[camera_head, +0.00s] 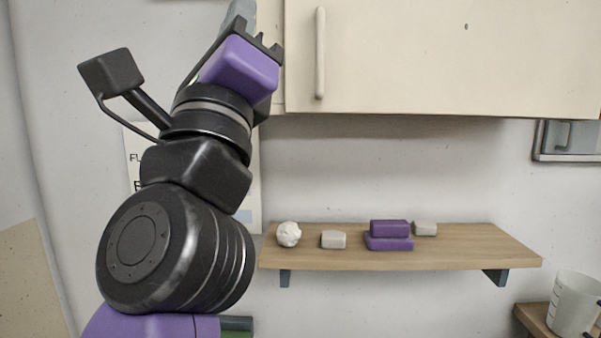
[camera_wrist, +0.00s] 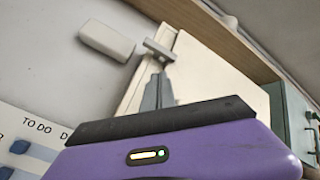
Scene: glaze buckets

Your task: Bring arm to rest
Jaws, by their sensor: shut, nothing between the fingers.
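My gripper (camera_head: 238,12) is at the upper left in the head view, pointing up beside the left edge of the cream cabinet. My black and purple arm is raised and bent at the left. The gripper is shut and empty. In the wrist view its grey fingers (camera_wrist: 157,92) show close together beyond the purple housing, with the pale cabinet behind them. In the head view the fingertips are partly cut off by the top edge.
A cream cabinet (camera_head: 440,50) with a vertical handle (camera_head: 320,53) hangs right of my gripper. Below, a wooden shelf (camera_head: 460,258) holds a white crumpled ball (camera_head: 288,234), two stacked purple blocks (camera_head: 389,236) and two grey blocks. A pitcher (camera_head: 573,305) stands lower right.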

